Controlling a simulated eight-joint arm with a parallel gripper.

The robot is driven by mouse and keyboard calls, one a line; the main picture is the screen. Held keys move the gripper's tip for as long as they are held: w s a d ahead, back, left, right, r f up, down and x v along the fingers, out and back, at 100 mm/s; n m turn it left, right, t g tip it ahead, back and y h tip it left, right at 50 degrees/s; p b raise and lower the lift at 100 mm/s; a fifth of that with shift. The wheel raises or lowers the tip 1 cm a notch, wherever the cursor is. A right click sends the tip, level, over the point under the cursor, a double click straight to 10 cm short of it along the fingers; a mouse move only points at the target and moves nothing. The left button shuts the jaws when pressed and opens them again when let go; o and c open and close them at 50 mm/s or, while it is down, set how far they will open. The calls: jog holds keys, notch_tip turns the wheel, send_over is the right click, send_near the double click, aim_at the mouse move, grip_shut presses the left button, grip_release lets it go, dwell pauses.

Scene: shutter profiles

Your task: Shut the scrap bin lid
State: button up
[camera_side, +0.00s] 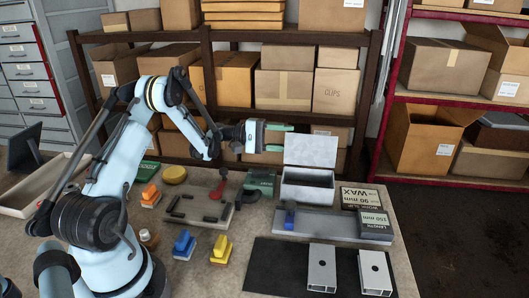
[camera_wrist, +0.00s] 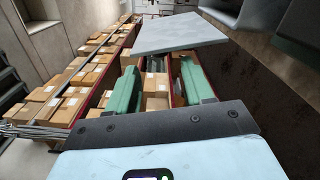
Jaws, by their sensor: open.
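The scrap bin (camera_side: 307,190) is a grey open-topped box at the back of the bench. Its pale grey lid (camera_side: 310,151) stands raised at the bin's rear edge, so the dark inside shows.
A grey plate (camera_side: 335,224) with a blue clamp (camera_side: 289,217) lies before the bin. Dark boxes (camera_side: 361,197) stand right of it. Left are a fixture board (camera_side: 197,207), a green box (camera_side: 261,181) and coloured blocks (camera_side: 184,244). Shelves (camera_side: 265,35) with cartons stand behind.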

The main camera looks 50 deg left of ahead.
aim_at(302, 139)
jog(key=x, duration=0.5)
jog(key=shift+w+d, duration=0.25)
jog(key=shift+w, duration=0.05)
grip_shut()
